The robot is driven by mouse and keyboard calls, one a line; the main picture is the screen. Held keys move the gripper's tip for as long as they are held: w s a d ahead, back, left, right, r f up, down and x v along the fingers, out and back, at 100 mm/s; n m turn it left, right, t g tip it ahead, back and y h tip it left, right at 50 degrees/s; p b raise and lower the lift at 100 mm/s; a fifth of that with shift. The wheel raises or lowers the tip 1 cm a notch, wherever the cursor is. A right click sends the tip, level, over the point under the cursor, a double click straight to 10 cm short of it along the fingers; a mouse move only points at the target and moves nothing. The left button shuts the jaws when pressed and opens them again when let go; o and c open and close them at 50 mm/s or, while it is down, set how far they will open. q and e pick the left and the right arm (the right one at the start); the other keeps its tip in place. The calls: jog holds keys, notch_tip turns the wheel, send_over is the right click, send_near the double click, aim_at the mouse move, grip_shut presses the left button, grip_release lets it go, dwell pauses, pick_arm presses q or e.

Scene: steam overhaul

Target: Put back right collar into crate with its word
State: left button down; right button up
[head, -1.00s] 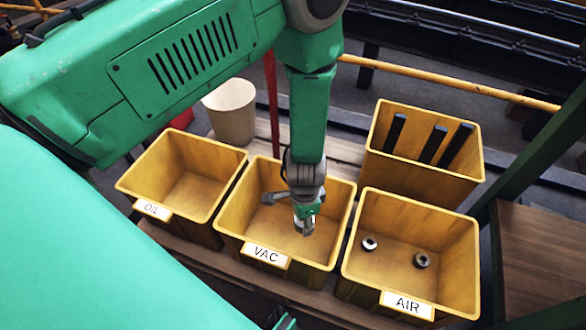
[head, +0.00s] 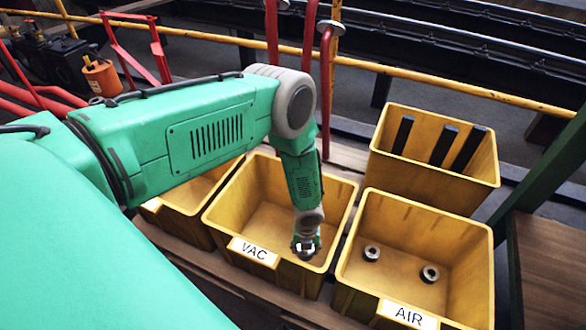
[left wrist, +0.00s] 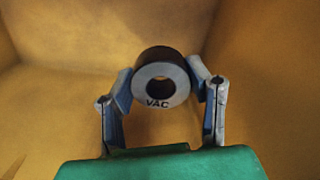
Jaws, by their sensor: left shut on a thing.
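The collar (left wrist: 158,82) is a short ring with a round hole, dark on its side and pale grey on its face, marked VAC. My left gripper (left wrist: 161,88) is shut on it, one finger on each side. In the head view the left gripper (head: 306,247) points down inside the yellow crate (head: 230,205) labelled VAC, near its right front corner. The collar is hard to make out there. In the left wrist view, yellow crate walls surround it. I cannot tell whether it touches the floor. My right gripper is not in view.
The AIR crate (head: 480,250), right of the VAC crate, holds two collars (head: 372,253). The OIL crate (head: 180,222) is at left, mostly behind my arm. A yellow crate (head: 430,185) with dark bars stands behind. A green post (head: 540,170) rises at right.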

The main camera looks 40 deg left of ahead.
aim_at(304, 256)
pick_arm(q)
notch_tip(304, 256, down, 5)
jog(key=shift+a+f+b, duration=0.1)
jog(key=shift+a+b, duration=0.05)
jog(key=shift+b, duration=0.85)
jog(key=shift+a+f, duration=0.2)
jog(key=shift+f, duration=0.35)
notch_tip(304, 256, down, 3)
jog(key=shift+d+f+b, duration=0.1)
jog(key=shift+d+b, duration=0.05)
jog(key=shift+b, duration=0.9)
jog(key=shift+d, duration=0.1)
jog(key=shift+f, duration=0.15)
jog(key=c, duration=0.8)
grip_release()
